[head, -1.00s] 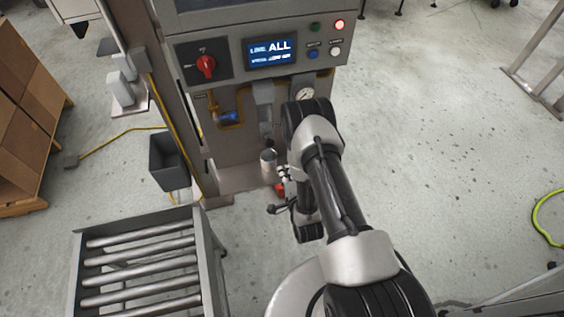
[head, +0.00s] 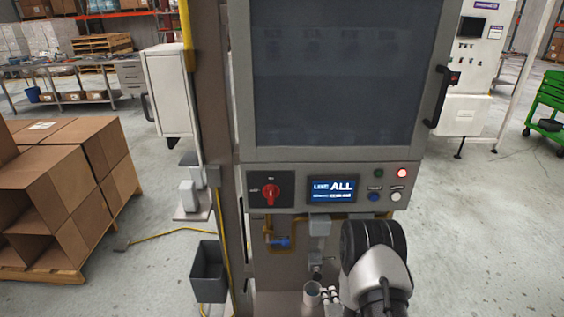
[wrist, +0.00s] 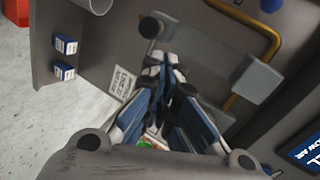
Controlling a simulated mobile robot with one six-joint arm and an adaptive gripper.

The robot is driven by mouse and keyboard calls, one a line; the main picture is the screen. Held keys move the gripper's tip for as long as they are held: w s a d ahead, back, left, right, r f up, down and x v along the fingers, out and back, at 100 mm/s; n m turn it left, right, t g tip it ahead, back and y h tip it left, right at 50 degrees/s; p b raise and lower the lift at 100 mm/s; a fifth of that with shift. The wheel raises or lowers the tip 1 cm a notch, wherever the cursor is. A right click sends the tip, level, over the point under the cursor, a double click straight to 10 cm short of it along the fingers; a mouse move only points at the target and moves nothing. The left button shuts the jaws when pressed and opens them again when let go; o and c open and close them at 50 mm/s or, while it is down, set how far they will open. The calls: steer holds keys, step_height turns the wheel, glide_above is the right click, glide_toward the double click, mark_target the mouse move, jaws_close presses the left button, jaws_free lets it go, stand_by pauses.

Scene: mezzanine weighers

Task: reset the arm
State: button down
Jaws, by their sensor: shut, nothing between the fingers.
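My gripper (wrist: 160,78) shows in the wrist view with its blue-and-dark fingers drawn together and nothing held between them. It points at the lower front of the grey machine, close to a grey block (wrist: 245,88) and a yellow pipe (wrist: 256,30). In the head view my arm (head: 376,265) rises at the lower right in front of the machine's control panel (head: 225,190). The fingers are hard to make out there, low by the frame's bottom edge.
The panel carries a red rotary switch (head: 271,191), a lit screen (head: 332,189) and a glowing red lamp (head: 402,173). A metal cup (head: 312,293) stands below. A dark bin (head: 208,272) and stacked cartons (head: 65,190) are left. Open floor lies right.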

steer(key=w+r+n+g, duration=0.2)
steer(key=w+r+n, duration=0.2)
steer(key=r, duration=1)
steer(key=s+r+n+g, duration=0.1)
steer(key=s+r+n, duration=0.15)
steer(key=r, duration=0.35)
steer(key=s+r+n+g, duration=0.1)
steer(key=s+r+n, duration=0.1)
steer(key=s+r, duration=0.3)
steer(key=s+r+n+g, duration=0.2)
steer(key=s+r, duration=0.4)
steer(key=s, duration=0.8)
steer(key=s+a+r+n+g, duration=0.1)
steer(key=s+r+n, duration=0.4)
steer(key=s, duration=0.9)
steer(key=shift+a+r+g, duration=0.25)
steer(key=shift+r+g, duration=0.35)
steer(key=shift+g, duration=0.3)
steer(key=c, duration=2.4)
jaws_free()
steer(key=shift+w+n, duration=0.1)
steer(key=shift+n, duration=0.15)
